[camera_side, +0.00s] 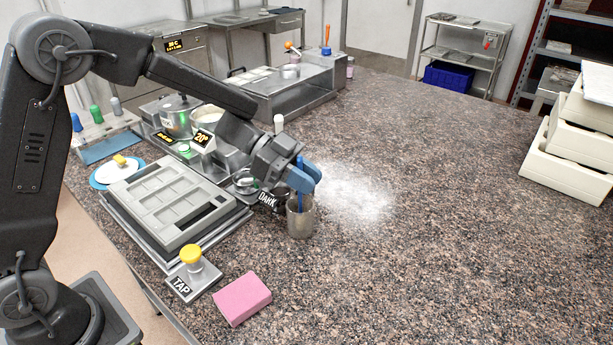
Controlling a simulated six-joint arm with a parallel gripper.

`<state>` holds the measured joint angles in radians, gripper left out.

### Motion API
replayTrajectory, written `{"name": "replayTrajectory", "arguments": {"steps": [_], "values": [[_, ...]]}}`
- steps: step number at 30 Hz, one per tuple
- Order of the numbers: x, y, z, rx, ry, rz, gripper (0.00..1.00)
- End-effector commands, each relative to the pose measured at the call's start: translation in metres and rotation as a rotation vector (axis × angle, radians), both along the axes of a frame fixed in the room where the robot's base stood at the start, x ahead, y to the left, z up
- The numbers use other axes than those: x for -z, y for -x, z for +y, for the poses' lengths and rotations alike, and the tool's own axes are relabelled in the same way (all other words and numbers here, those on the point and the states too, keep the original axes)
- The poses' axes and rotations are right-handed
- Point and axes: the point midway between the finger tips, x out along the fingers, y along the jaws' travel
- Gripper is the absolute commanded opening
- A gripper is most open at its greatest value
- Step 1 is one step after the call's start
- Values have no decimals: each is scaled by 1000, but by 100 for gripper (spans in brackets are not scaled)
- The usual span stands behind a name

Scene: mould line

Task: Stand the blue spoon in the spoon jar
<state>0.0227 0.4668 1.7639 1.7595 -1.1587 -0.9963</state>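The blue spoon (300,203) is upright, its handle top showing above my gripper and its lower part running down into the mouth of the spoon jar. The spoon jar (300,222) is a grey metal cup standing on the speckled counter. My gripper (304,180), with blue fingertips, is just above the jar, with the spoon's handle between its fingers. It looks shut on the handle, though the fingers partly hide the contact. The spoon's lower end is hidden inside the jar.
A yellow-knobbed TAP block (192,274) and a pink sponge (242,299) are in front. White powder (350,195) lies to the right. The right counter is mostly clear.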

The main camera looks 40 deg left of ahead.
Motion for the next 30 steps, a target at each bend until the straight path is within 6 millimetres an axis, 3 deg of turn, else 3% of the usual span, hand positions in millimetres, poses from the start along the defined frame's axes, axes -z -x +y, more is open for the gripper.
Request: {"name": "replayTrajectory", "arguments": {"steps": [7,17,22,30], "values": [[0,0,0,0,0,0,43],[-2,1,4,-1,0,-1,44],[-12,5,26,-4,0,-1,44],[-35,17,82,-5,0,-2,44]]}}
